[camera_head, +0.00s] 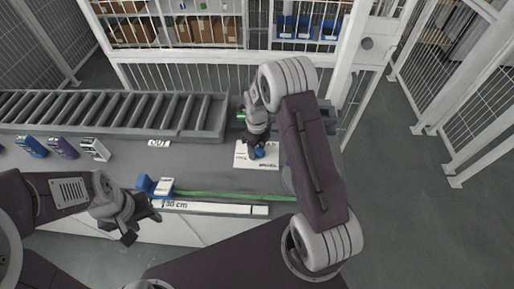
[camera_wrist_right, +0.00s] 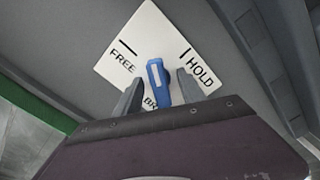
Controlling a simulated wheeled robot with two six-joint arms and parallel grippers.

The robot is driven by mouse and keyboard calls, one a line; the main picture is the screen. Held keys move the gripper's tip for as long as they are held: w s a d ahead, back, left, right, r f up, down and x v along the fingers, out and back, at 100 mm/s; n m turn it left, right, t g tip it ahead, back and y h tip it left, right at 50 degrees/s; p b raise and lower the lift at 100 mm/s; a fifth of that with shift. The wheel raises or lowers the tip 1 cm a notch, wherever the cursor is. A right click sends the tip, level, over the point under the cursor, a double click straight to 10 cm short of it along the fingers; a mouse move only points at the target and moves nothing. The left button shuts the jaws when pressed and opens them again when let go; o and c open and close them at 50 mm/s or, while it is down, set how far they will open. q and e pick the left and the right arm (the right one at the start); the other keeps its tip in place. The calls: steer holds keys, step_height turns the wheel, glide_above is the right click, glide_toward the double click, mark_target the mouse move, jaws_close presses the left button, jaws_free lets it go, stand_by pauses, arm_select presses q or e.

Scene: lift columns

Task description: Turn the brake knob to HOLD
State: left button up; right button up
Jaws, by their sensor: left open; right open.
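The blue brake knob (camera_wrist_right: 158,82) with a white stripe stands on a white plate (camera_wrist_right: 140,30) in the right wrist view. The plate is marked FREE on the left and HOLD on the right. The stripe points between the two marks. My right gripper (camera_wrist_right: 156,92) is open, with one finger on each side of the knob; I cannot tell if they touch it. In the head view the knob (camera_head: 258,153) is partly hidden by my right gripper (camera_head: 256,146). My left gripper (camera_head: 143,226) is open and empty near the table's front edge.
A blue holder with a white block (camera_head: 163,187) stands on the table behind a 30 cm scale (camera_head: 210,207), beside a green strip. Several small boxes (camera_head: 62,148) stand at the left. A roller conveyor (camera_head: 110,113) and a white mesh fence (camera_head: 200,75) lie behind.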

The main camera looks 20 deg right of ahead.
mark_target(257, 148)
step_height(257, 148, up, 9)
steer(key=p, duration=0.7)
steer(key=shift+r+p, duration=0.1)
steer(key=shift+p, duration=0.3)
